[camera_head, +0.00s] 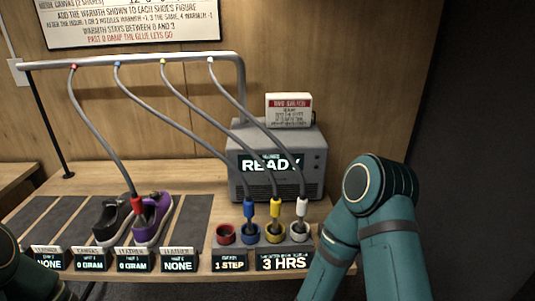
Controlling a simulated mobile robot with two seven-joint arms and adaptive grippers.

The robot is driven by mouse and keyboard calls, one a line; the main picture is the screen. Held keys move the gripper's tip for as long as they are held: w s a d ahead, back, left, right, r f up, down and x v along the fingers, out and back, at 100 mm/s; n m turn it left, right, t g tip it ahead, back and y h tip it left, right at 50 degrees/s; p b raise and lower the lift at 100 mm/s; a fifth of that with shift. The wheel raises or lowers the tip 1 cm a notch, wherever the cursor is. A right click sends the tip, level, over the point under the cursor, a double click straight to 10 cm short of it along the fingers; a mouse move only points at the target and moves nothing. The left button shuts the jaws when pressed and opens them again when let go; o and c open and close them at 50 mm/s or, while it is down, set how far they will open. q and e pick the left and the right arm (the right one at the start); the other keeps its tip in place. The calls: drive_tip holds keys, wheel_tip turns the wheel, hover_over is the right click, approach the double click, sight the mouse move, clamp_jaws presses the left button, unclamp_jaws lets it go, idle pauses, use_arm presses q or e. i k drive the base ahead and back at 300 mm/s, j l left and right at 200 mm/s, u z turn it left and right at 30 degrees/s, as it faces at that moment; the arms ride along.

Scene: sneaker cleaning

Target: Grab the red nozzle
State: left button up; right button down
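The red nozzle (136,204) hangs on the end of a grey hose at the left. Its tip is at the opening of the purple shoe (155,217), close to the black shoe (113,218); I cannot tell if it touches either. The red ring holder (224,235) on the table is empty. My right arm stands at the right and its gripper is out of the frame. Only a dark part of my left arm shows at the bottom left corner, and its gripper is not visible.
Blue (249,210), yellow (274,208) and white (301,207) nozzles stand in their ring holders. A grey machine (300,188) reading READY stands behind them. A hose rail (130,61) spans above. Small display signs (134,263) line the table's front edge. Dark mats (188,216) beside the shoes are bare.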

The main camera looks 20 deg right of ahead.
sight(137, 204)
drive_tip(key=j+z, duration=0.1)
drive_tip(key=z, duration=0.3)
drive_tip(key=j+z, duration=0.15)
drive_tip(key=z, duration=0.3)
drive_tip(key=j+z, duration=0.15)
drive_tip(key=z, duration=0.25)
drive_tip(key=j+z, duration=0.3)
drive_tip(key=j, duration=0.15)
drive_tip(key=k+j+z, duration=0.15)
drive_tip(key=j+z, duration=0.2)
drive_tip(key=k+j, duration=0.1)
drive_tip(key=j, duration=0.25)
drive_tip(key=k+j+z, duration=0.15)
drive_tip(key=j, duration=0.2)
drive_tip(key=k+j, duration=0.1)
drive_tip(key=j, duration=0.25)
